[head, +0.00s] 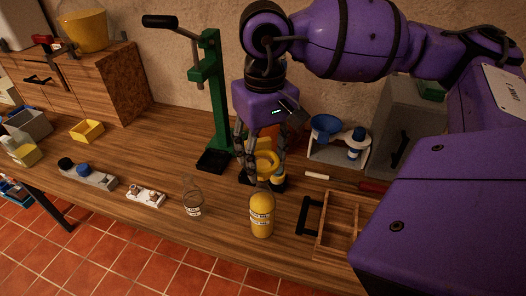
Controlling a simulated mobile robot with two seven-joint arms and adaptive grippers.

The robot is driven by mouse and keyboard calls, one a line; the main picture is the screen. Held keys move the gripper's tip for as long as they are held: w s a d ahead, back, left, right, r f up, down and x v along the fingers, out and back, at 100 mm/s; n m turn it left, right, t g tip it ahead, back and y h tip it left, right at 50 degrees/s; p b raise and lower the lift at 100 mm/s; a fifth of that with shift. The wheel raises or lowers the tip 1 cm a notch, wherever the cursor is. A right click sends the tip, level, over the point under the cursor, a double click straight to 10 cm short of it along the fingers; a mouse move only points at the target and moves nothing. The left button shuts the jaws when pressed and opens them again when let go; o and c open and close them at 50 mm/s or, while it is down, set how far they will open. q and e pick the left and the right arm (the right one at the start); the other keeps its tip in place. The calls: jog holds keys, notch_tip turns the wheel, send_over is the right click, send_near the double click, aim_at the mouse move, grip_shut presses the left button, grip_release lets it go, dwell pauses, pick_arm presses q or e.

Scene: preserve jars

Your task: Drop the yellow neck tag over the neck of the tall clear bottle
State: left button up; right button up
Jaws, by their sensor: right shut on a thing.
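My right gripper (263,182) points down over the middle of the bench and is shut on the yellow neck tag (266,160), which shows as a yellow ring between the fingers. The fingers hide part of it. The tall clear bottle (193,198) stands upright near the bench's front edge, to the left of and nearer than the gripper, apart from the tag. It is see-through, with a narrower neck and a pale label low down. My left gripper is not in view.
A yellow-filled labelled jar (262,214) stands right of the clear bottle. A green press (215,100) rises behind. A wooden crate (338,228) lies at right. A small white tray (146,196) and a grey holder (90,177) sit at left. Bench around the bottle is clear.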

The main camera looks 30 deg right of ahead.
aim_at(263, 166)
jog(key=shift+w+f, duration=0.15)
jog(key=shift+w, duration=0.15)
jog(key=shift+s+f, duration=0.1)
jog(key=shift+f, duration=0.05)
jog(key=shift+f+b, duration=0.25)
jog(key=shift+b, duration=0.05)
jog(key=shift+f+b, duration=0.8)
jog(key=shift+f, duration=1.6)
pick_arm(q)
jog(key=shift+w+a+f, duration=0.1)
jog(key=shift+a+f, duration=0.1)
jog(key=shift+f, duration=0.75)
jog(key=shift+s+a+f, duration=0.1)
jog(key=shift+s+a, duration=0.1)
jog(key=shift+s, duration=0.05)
pick_arm(e)
jog(key=shift+f, duration=0.25)
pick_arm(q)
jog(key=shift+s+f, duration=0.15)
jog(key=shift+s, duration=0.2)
